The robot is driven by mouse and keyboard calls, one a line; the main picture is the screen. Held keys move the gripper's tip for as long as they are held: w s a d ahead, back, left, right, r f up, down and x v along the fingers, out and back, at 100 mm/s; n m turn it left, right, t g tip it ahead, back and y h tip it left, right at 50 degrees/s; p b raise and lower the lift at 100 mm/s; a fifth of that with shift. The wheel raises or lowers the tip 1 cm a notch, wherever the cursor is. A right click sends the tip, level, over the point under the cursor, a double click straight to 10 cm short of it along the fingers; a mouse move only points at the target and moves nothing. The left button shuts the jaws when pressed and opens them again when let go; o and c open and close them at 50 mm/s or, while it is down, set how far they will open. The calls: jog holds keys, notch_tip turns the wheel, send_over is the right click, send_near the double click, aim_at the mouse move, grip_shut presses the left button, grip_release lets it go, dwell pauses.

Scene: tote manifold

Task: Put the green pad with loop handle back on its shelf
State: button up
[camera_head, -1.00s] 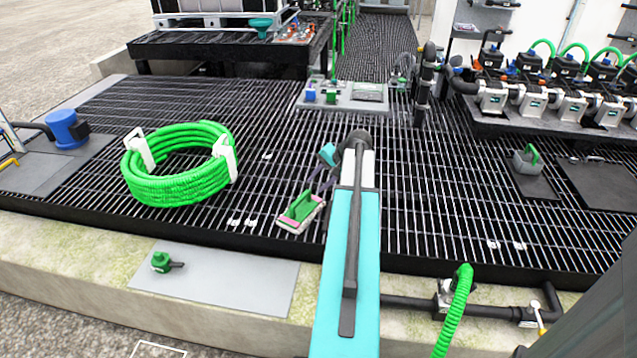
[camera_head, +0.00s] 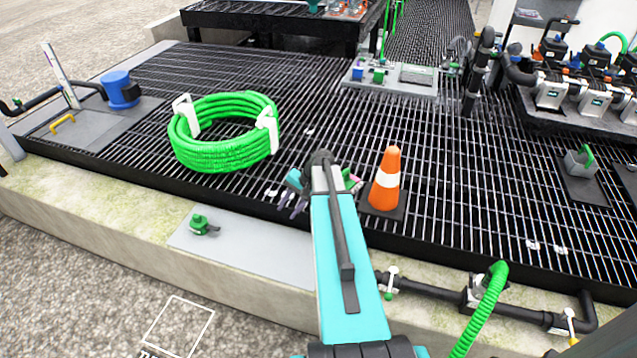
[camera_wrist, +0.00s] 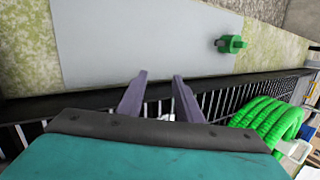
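The green pad with pink edging (camera_head: 353,181) is mostly hidden behind my arm in the head view; only small green and pink parts show. It appears to lie on the black grating, and its handle cannot be seen now. My gripper (camera_head: 286,205) is to the left of the pad, near the grating's front edge. In the wrist view my gripper (camera_wrist: 158,78) has its two fingers apart with nothing between them. The pad does not show in the wrist view. I cannot tell which surface is its shelf.
An orange cone (camera_head: 387,182) stands just right of my arm. A coiled green hose (camera_head: 225,150) lies to the left. A grey plate (camera_head: 265,248) with a green valve (camera_head: 200,225) lies on the front ledge. A black table (camera_head: 285,22) stands at the back. Pipes run along the front right.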

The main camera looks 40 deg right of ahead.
jog(key=a+f+n+g, duration=0.1)
jog(key=a+f, duration=0.2)
jog(key=a, duration=0.2)
jog(key=s+a+f, duration=0.1)
jog(key=a+f, duration=0.1)
jog(key=a, duration=0.3)
jog(key=s+a+f+n+g, duration=0.1)
jog(key=a+f, duration=0.2)
jog(key=a, duration=0.2)
jog(key=shift+f+n+g+y, duration=0.3)
jog(key=shift+f+y, duration=0.05)
jog(key=shift+y, duration=0.05)
jog(key=s+a+f+n+g, duration=0.3)
jog(key=s+a+f, duration=0.4)
jog(key=a, duration=0.5)
jog(key=s+a+f+n+g+h, duration=0.2)
jog(key=s+a+f+n, duration=0.1)
jog(key=s, duration=0.7)
jog(key=s+a+f+n+g+h, duration=0.1)
jog(key=s+a+f+n+h, duration=0.1)
jog(key=s, duration=0.9)
notch_tip(320, 180, down, 3)
jog(key=a+n, duration=0.1)
jog(key=n, duration=0.1)
jog(key=shift+s+n+g+h, duration=0.2)
jog(key=shift+n+g+h, duration=0.1)
jog(key=shift+n+g, duration=0.1)
